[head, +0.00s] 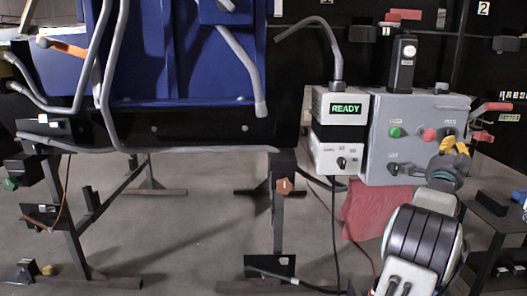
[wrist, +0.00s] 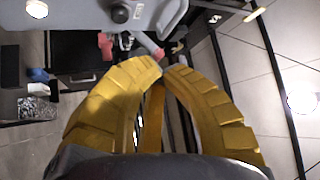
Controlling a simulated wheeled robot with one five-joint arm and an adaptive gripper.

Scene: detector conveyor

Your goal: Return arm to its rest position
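My arm rises from the bottom right of the head view. My gripper (head: 455,147), with yellow fingers, is in front of the lower right part of the grey control box (head: 378,132). In the wrist view the two yellow fingers of my gripper (wrist: 163,69) curve together, their tips meeting or nearly so. No object shows between them. The box's lower edge crosses the top of the wrist view. I cannot tell whether the fingers touch the box.
A white unit with a green READY display (head: 345,108) stands left of the box. Red handles (head: 484,135) stick out at the box's right side. A blue panel machine (head: 180,60) on a dark frame fills the left. Grey floor (head: 200,215) is open between the frame legs.

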